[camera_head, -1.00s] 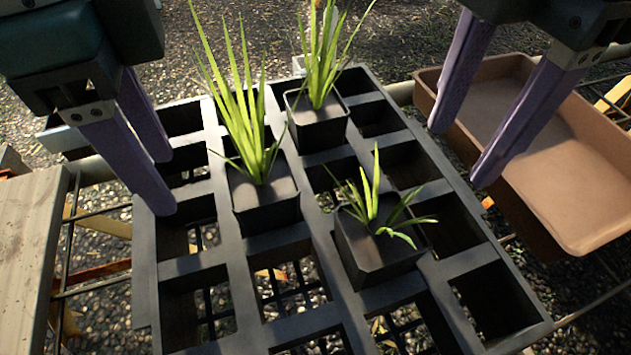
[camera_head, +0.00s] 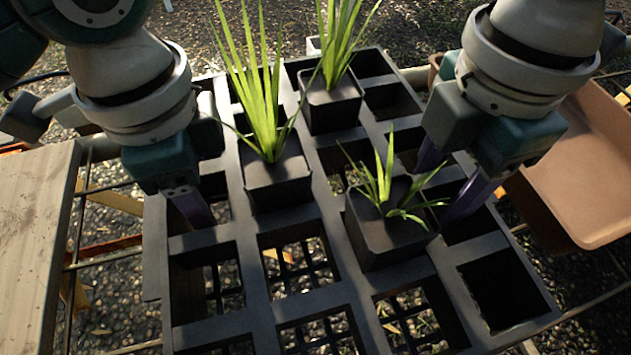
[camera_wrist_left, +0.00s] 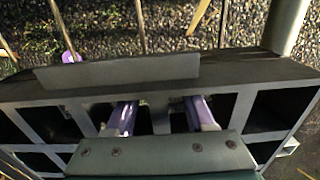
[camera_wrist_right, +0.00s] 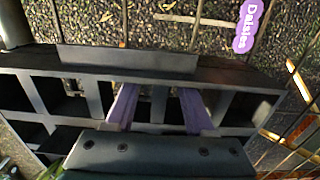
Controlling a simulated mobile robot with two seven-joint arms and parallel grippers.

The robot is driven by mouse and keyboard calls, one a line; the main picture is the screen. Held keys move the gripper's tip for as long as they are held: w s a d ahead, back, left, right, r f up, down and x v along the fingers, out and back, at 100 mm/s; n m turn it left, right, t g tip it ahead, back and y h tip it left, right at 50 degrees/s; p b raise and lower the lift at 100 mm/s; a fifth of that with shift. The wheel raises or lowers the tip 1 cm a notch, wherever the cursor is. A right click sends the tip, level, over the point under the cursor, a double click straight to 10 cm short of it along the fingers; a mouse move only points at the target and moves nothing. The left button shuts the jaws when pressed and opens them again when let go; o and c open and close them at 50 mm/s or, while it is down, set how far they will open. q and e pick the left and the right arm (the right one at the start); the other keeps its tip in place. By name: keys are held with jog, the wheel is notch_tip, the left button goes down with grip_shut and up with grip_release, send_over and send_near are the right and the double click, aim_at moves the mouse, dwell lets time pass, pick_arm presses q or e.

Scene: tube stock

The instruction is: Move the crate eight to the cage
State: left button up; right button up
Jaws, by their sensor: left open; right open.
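The black crate (camera_head: 250,262), a tray divided into square cells, lies in the middle of the head view and holds three dark pots with green plants: one at left (camera_head: 275,180), one at the back (camera_head: 331,103), one at right (camera_head: 387,233). No number shows on it. My left gripper (camera_wrist_left: 160,116) is open, pointing down at the crate's left side, its fingers reaching down at the cells. My right gripper (camera_wrist_right: 157,108) is open in the same way at the crate's right side. I cannot tell whether the fingers touch the crate.
A terracotta tray (camera_head: 585,165) stands right of the crate, partly behind my right arm. A wooden board (camera_head: 35,240) lies at left. Metal bars run beneath, over gravel. A purple tag reading "Daisies" (camera_wrist_right: 250,25) hangs beyond the crate in the right wrist view.

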pick_arm(q)
grip_shut()
pick_arm(e)
grip_shut()
dwell(1.3)
